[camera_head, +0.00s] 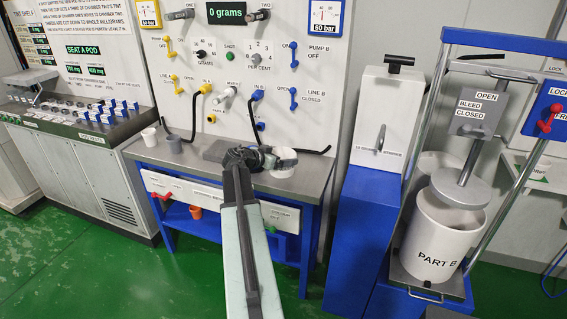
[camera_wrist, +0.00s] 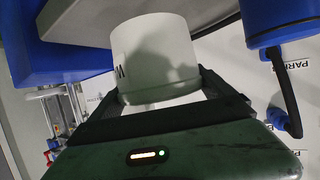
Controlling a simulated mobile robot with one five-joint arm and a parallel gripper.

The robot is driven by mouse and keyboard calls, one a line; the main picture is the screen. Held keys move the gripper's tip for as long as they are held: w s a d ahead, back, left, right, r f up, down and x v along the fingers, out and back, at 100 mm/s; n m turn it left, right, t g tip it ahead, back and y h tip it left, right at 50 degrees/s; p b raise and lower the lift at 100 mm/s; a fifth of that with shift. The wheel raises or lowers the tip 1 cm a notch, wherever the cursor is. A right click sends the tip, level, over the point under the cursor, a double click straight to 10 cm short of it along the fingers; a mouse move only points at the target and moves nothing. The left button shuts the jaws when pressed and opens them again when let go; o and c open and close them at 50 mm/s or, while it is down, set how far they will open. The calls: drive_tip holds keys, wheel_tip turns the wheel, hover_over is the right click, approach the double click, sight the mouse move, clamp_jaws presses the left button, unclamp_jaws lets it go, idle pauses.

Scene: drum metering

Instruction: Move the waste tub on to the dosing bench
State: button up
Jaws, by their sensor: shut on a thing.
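The waste tub (camera_wrist: 155,50) is a white round tub with part of a dark letter on its side. My gripper (camera_wrist: 160,92) is shut on it, with one dark finger on each side. In the head view my gripper (camera_head: 258,158) is over the grey top of the dosing bench (camera_head: 308,178), below the panel. The white tub (camera_head: 284,162) shows just beyond and right of my gripper, partly hidden by it. I cannot tell whether the tub touches the bench top.
A white cup (camera_head: 149,138) and a grey cup (camera_head: 173,144) stand at the bench's left end. A dark flat plate (camera_head: 216,150) lies left of my gripper. Black hoses (camera_head: 312,151) hang at the panel behind. A blue-and-white cabinet (camera_head: 362,220) stands close on the right.

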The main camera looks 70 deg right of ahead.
drive_tip(key=s+d+f+b, duration=0.4)
drive_tip(key=d, duration=0.1)
drive_tip(key=shift+s+d+f, duration=0.15)
drive_tip(key=shift+d+f, duration=0.05)
drive_tip(key=shift+f, duration=0.15)
drive_tip(key=shift+r, duration=0.25)
drive_tip(key=shift+f, duration=0.2)
drive_tip(key=o, duration=1.2)
drive_tip(key=shift+c, duration=0.2)
drive_tip(key=shift+r, duration=0.15)
